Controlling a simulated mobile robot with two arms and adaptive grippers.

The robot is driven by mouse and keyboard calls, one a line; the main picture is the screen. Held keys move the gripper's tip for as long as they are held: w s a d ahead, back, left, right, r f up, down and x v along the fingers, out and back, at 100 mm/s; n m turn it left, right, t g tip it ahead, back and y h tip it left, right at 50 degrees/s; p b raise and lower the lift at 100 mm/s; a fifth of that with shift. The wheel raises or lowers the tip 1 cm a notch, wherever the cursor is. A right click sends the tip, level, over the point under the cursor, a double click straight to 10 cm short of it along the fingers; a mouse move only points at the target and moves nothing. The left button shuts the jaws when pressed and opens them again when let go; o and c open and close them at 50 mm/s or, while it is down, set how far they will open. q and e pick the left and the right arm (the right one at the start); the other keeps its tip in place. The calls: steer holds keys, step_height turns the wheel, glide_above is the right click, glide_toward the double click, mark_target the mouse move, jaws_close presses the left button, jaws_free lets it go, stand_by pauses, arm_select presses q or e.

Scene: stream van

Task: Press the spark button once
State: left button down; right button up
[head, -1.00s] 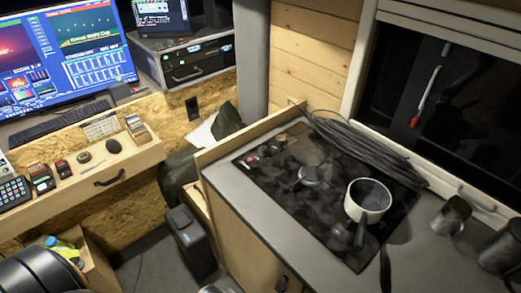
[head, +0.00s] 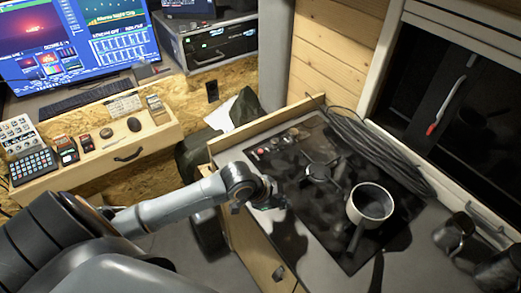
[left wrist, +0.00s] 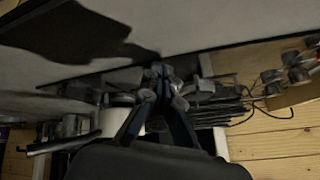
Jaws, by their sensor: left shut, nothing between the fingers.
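The stove's small row of controls (head: 275,145) lies at the back left corner of the black cooktop (head: 318,215), with a reddish one at its left end. Which one is the spark button I cannot tell. Some knobs (left wrist: 290,72) also show at the right edge of the left wrist view. My left gripper (head: 274,196) is over the left edge of the counter, nearer to me than the controls and apart from them. In the left wrist view its fingers (left wrist: 162,74) are together and empty. My right gripper is not in view.
A white pot (head: 370,204) stands on the right of the cooktop, its handle toward me. A coiled dark cable (head: 375,150) lies along the back. Metal mugs (head: 455,235) stand at the right. A desk drawer (head: 100,150) with small devices is at the left.

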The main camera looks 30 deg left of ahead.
mark_target(259, 152)
arm_select(q)
steer(key=shift+m+t, duration=0.6)
steer(key=shift+m, duration=0.1)
steer(key=w+a+r, duration=0.1)
steer(key=w+a, duration=0.2)
steer(key=w+a+r, duration=0.2)
steer(key=w+a, duration=0.1)
steer(key=w+a+r, duration=0.1)
steer(key=w+a, duration=0.2)
steer(key=shift+r, duration=0.15)
steer(key=w+a+r, duration=0.2)
steer(key=a+r, duration=0.1)
steer(key=a, duration=0.1)
steer(key=w+a+r+t+y, duration=0.1)
steer(key=w+a+r, duration=0.2)
steer(key=a, duration=0.2)
steer(key=shift+t, duration=0.3)
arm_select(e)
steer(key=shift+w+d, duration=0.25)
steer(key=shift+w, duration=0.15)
arm_select(q)
steer(key=shift+f, duration=0.15)
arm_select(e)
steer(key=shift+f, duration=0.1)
